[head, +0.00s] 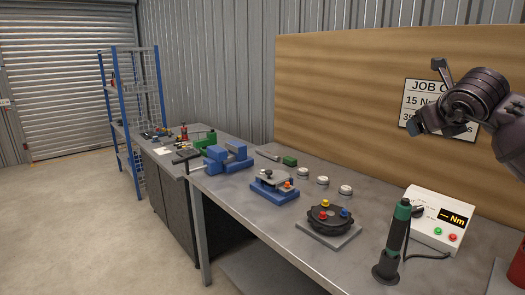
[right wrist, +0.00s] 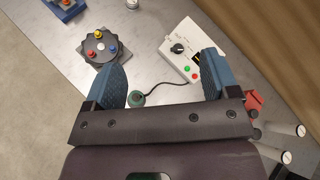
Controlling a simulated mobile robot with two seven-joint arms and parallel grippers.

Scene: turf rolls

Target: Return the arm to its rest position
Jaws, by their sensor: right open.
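My right arm comes in from the right edge of the head view and is held in the air above the bench's right end, in front of the wooden board. In the right wrist view my right gripper (right wrist: 165,72) has its two blue-padded fingers wide apart, with nothing held between them. The bench top lies below, apart from the fingers. My left arm and gripper are not in view.
Below stand a green-topped power driver (head: 394,240), a white torque meter (head: 428,232) and a round black fixture (head: 332,218) with coloured knobs. Blue fixtures (head: 228,158) stand farther left on the metal bench (head: 245,200). A job card (head: 425,98) hangs behind the arm. Open floor lies left.

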